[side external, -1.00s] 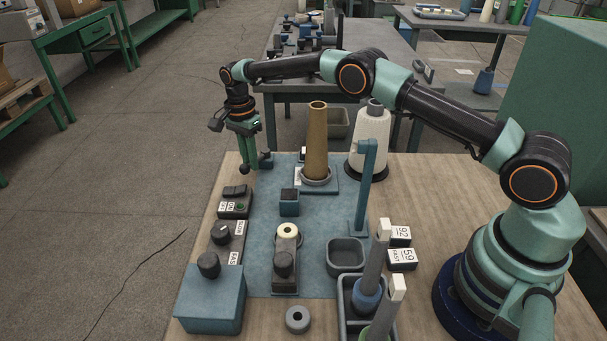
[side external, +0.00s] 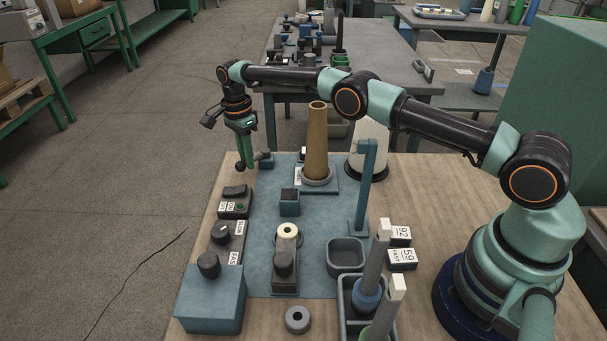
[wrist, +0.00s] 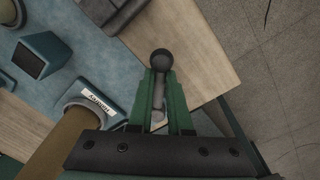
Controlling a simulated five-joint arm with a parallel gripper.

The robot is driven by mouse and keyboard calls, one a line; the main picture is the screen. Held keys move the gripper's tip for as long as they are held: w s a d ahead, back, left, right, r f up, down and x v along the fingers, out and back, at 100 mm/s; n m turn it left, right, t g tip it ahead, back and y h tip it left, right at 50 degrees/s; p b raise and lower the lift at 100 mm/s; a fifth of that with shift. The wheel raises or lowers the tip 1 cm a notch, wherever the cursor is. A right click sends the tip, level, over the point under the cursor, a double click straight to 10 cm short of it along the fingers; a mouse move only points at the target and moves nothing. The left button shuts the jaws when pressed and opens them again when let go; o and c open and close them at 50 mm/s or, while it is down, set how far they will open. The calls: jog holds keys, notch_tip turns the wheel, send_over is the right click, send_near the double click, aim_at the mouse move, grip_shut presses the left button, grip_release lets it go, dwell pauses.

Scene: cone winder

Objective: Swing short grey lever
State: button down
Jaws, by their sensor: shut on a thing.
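The short grey lever (wrist: 161,88) shows in the wrist view as a thin grey bar with a dark ball knob at its tip. The green fingers of my gripper (wrist: 160,85) lie along both sides of the bar and are shut on it, with the knob sticking out past the fingertips. In the side view my gripper (side external: 244,160) is low at the far left corner of the work board. There the fingers hide most of the lever, and a small dark block shows just to their right.
A tall brown cone (side external: 316,140) on a ring base stands to the right of my gripper. A switch box (side external: 235,202) sits in front of it. A blue post (side external: 364,190) and a white cone (side external: 372,142) stand farther right. Bare floor lies to the left.

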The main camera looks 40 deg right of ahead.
jog(key=shift+s+a+f, duration=0.1)
jog(key=shift+a+f, duration=0.05)
jog(key=shift+a, duration=0.1)
jog(key=c, duration=0.9)
grip_release()
jog(key=shift+o, duration=0.3)
jog(key=shift+d, duration=0.1)
